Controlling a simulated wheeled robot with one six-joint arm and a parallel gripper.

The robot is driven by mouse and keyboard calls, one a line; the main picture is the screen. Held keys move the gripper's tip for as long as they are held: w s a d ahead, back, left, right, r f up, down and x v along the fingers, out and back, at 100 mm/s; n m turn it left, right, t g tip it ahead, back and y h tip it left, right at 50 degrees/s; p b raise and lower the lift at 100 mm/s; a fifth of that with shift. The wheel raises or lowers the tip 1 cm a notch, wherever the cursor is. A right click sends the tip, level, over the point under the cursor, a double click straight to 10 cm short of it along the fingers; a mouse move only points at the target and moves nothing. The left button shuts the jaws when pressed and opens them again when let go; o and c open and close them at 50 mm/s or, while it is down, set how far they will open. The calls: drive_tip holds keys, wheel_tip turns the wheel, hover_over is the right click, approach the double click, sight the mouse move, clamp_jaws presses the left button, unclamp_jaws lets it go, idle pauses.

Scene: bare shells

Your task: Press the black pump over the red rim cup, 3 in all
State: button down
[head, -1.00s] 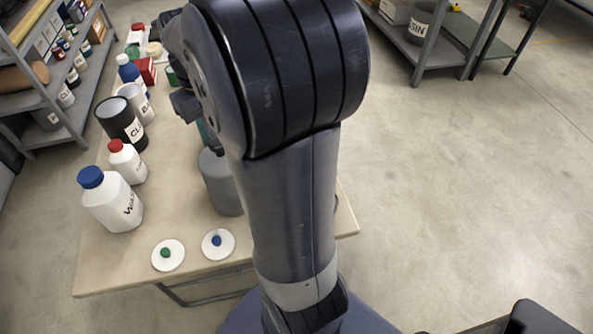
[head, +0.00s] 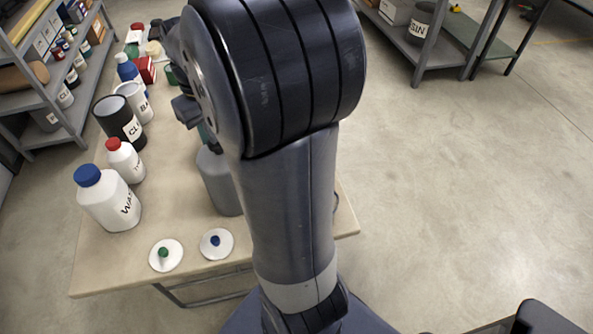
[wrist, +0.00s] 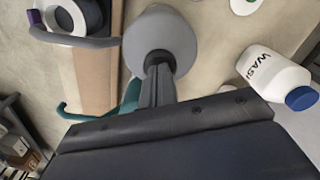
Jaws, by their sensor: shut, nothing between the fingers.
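In the wrist view my gripper (wrist: 158,68) is shut and empty. Its fingertips are over the top of a grey round container (wrist: 170,28); I cannot tell whether they touch it. A curved grey spout (wrist: 75,38) reaches left from beside that container, and a teal spout (wrist: 85,112) shows partly behind my gripper. In the head view a grey bottle (head: 219,185) stands on the table, partly behind my arm. I cannot make out a black pump or a red rim cup; my arm and gripper may hide them.
A white bottle with a blue cap (head: 108,203), a white bottle with a red cap (head: 126,162) and a black canister (head: 119,123) stand along the table's left side. Two white discs with green (head: 166,264) and blue (head: 217,252) knobs lie near the front edge.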

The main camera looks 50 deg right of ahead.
drive_tip(key=shift+f, duration=0.6)
drive_tip(key=shift+r, duration=0.1)
drive_tip(key=shift+r+p, duration=1.5)
drive_tip(key=shift+r, duration=0.15)
drive_tip(key=shift+f, duration=0.25)
